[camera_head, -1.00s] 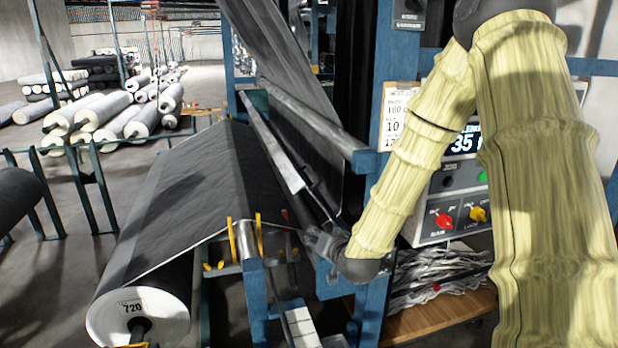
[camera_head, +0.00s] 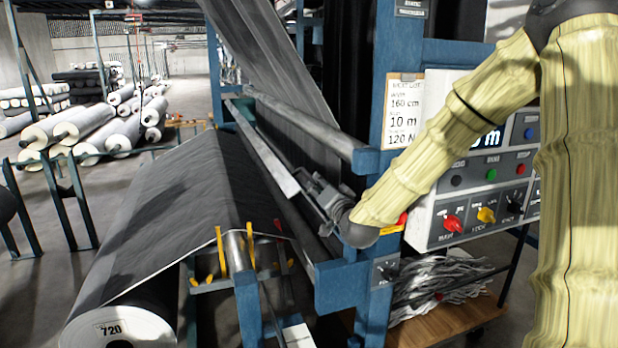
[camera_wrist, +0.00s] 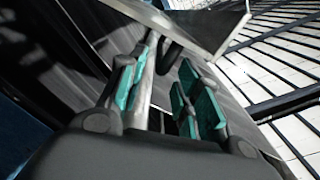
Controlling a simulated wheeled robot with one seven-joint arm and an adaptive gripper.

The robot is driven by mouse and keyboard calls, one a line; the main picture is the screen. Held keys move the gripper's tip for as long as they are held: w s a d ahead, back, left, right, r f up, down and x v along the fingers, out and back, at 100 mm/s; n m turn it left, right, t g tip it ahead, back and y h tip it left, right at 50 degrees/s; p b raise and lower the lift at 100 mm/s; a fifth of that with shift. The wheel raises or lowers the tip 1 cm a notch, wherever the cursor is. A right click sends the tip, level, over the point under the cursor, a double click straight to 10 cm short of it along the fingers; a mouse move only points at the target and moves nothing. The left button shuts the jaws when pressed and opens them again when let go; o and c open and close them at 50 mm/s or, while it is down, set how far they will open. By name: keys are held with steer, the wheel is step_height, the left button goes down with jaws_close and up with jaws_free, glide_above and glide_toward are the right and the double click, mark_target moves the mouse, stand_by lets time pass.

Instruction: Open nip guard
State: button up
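The nip guard looks like a long pale grey bar (camera_head: 268,160) slanting along the front of the machine's rollers in the head view. My gripper (camera_head: 325,203) is at its near, lower end, beside the blue frame. In the wrist view my gripper (camera_wrist: 165,93) has its teal-padded fingers apart. A pale strip (camera_wrist: 146,92) shows between them, close to the left pads. A flat grey panel (camera_wrist: 205,22), probably the guard, lies just beyond the fingertips, with a dark rounded piece (camera_wrist: 172,52) under it. I cannot tell whether the fingers touch either.
A control box (camera_head: 470,205) with knobs and buttons hangs right of my forearm. A blue post (camera_head: 395,55) with a clipboard (camera_head: 403,112) stands beside it. A large grey fabric roll (camera_head: 118,325) is at lower left. Scrap strips (camera_head: 445,278) lie below the box.

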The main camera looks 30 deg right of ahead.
mark_target(310, 175)
steer(key=shift+p+x, duration=1.3)
steer(key=shift+x, duration=2.95)
steer(key=shift+a, duration=0.1)
jaws_close()
